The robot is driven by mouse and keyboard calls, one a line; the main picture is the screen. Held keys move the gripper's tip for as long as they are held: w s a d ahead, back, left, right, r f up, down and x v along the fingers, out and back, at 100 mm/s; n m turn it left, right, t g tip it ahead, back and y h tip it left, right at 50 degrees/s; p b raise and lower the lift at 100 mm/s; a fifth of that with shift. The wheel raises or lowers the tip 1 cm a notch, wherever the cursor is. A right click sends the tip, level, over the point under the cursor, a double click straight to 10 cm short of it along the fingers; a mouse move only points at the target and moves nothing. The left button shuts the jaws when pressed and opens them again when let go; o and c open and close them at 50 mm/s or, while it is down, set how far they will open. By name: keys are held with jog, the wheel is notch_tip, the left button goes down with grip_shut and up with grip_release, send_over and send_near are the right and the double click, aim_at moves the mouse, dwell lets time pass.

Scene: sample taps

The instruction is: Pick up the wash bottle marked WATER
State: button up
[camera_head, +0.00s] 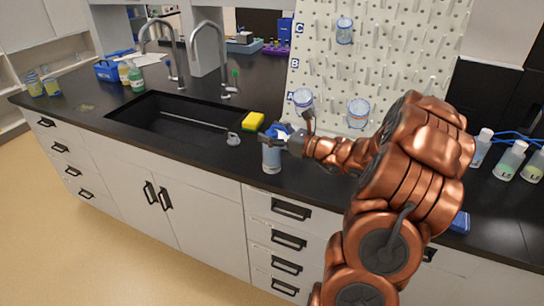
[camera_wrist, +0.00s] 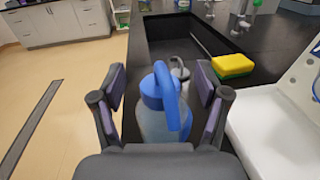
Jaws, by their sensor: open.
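A wash bottle with a blue cap and a curved blue spout (camera_wrist: 165,92) stands upright between my fingers in the wrist view. Its pale translucent body also shows in the head view (camera_head: 271,158), on the black counter right of the sink. No WATER marking can be read in either view. My gripper (camera_wrist: 160,84) is open, with a purple-padded finger on each side of the bottle. Gaps show between pads and bottle. In the head view my gripper (camera_head: 277,137) is at the bottle's top and partly hides it.
A yellow and green sponge (camera_head: 253,121) and a small grey item (camera_head: 233,139) lie near the sink (camera_head: 190,118). A pegboard (camera_head: 390,65) with beakers stands behind my arm. Other bottles, one green (camera_head: 136,80), stand left of the sink; several white-capped bottles (camera_head: 510,160) stand at right.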

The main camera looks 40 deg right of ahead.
jog(key=shift+c, duration=0.4)
grip_shut()
dwell(0.6)
